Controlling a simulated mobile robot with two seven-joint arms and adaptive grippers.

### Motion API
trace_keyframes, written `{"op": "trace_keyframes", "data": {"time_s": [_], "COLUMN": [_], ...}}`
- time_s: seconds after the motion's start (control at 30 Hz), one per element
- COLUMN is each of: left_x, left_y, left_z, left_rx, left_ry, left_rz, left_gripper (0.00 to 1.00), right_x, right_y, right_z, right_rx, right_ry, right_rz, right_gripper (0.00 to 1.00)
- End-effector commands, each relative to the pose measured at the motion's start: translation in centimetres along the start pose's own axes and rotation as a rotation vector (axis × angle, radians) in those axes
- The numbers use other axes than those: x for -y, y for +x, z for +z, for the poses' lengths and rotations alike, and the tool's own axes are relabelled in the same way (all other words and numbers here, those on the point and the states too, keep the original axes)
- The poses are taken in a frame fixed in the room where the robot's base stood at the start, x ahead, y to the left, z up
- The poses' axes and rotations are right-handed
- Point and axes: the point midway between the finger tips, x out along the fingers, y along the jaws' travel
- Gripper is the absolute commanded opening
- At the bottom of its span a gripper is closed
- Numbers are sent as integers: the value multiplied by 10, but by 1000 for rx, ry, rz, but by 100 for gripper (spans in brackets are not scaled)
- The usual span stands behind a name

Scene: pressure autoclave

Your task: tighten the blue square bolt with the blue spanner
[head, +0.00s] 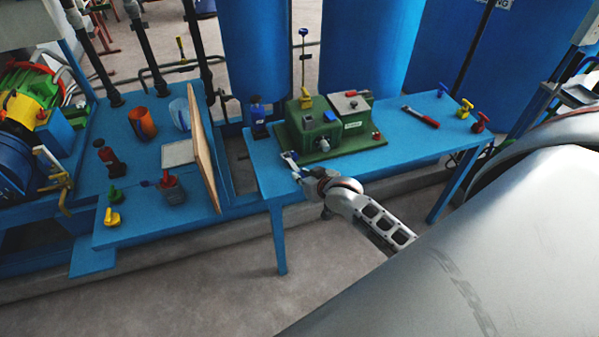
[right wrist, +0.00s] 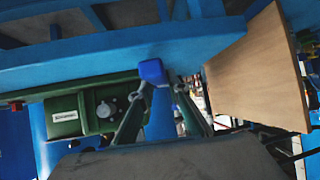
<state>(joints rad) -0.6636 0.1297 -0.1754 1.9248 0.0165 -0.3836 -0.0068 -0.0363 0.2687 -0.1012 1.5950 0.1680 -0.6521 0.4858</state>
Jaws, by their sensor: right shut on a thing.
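My right gripper (head: 301,175) is at the front left edge of the blue workbench. It is shut on the blue spanner (head: 288,158), whose pale head points up and left, away from the gripper. In the right wrist view the spanner shows as a blue block (right wrist: 152,71) between the fingertips. A green machine (head: 312,127) stands on the bench, just behind and right of the gripper. A small blue piece (head: 330,116) is on its top; I cannot tell whether it is the blue square bolt. My left gripper is not in view.
A wooden board (head: 204,160) stands upright left of the gripper. A dark blue bottle-like object (head: 257,114) stands behind the gripper. A red-handled tool (head: 421,117) lies on the right of the bench, near several coloured knobs. A large grey cylinder (head: 480,240) fills the lower right.

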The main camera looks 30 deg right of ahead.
Motion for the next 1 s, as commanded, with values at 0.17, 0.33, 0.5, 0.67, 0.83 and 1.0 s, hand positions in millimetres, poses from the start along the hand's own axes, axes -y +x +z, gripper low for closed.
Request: {"op": "trace_keyframes", "data": {"time_s": [0.17,0.33,0.5,0.67,0.83,1.0], "left_x": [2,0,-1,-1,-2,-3], "left_y": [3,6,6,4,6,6], "left_z": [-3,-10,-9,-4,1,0], "left_rx": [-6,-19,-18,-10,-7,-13], "left_ry": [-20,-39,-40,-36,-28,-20], "left_rz": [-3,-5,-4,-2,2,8], "left_gripper": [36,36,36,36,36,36], "right_x": [-16,-22,-17,-10,-3,0], "right_y": [0,0,1,2,4,4], "right_z": [5,6,6,6,5,5], "right_rx": [5,6,6,7,4,6], "right_ry": [16,20,38,71,104,123], "right_rz": [32,46,71,117,166,200], "right_gripper": [0,0,0,0,0,0]}}
